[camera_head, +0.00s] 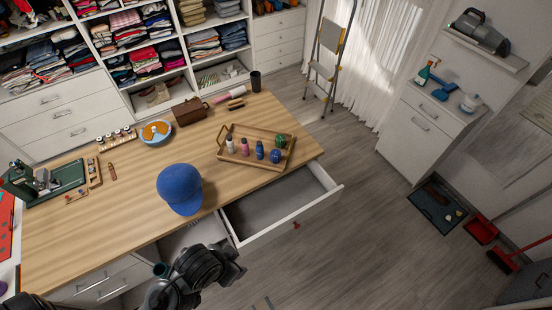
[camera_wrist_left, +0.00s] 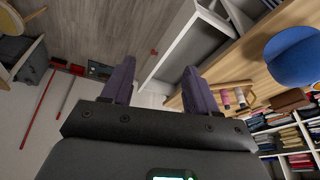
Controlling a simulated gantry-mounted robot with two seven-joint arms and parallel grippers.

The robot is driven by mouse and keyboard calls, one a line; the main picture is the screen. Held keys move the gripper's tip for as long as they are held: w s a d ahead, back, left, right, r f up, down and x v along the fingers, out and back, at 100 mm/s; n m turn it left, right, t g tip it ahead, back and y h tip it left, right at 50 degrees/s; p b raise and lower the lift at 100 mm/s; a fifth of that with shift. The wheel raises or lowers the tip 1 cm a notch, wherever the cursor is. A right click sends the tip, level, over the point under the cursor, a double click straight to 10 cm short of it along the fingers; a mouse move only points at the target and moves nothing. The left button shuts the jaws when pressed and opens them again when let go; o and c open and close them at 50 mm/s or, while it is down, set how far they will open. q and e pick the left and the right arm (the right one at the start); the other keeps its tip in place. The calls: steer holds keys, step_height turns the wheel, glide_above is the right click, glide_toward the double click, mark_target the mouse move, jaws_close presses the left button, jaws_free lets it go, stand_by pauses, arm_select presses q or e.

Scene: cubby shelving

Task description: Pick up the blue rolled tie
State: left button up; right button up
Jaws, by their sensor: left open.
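A small round blue item (camera_head: 275,156), which looks like the blue rolled tie, lies at the right end of a wooden tray (camera_head: 258,132) on the table. A similar green roll (camera_head: 280,141) is just behind it. In the head view my left arm is low, in front of the table near the open drawer, apart from the tray. The wrist view shows part of the tray (camera_wrist_left: 233,86) beyond the right finger, but I cannot make out the blue roll there.
A white drawer (camera_head: 318,207) stands pulled out below the table's front edge. A blue cap (camera_head: 180,187) sits on the table left of the tray. A brown box (camera_head: 190,111) and blue bowl (camera_head: 156,132) are farther back.

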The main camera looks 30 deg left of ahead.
stand_by(0.4)
arm_select(q)
steer(key=shift+o, duration=1)
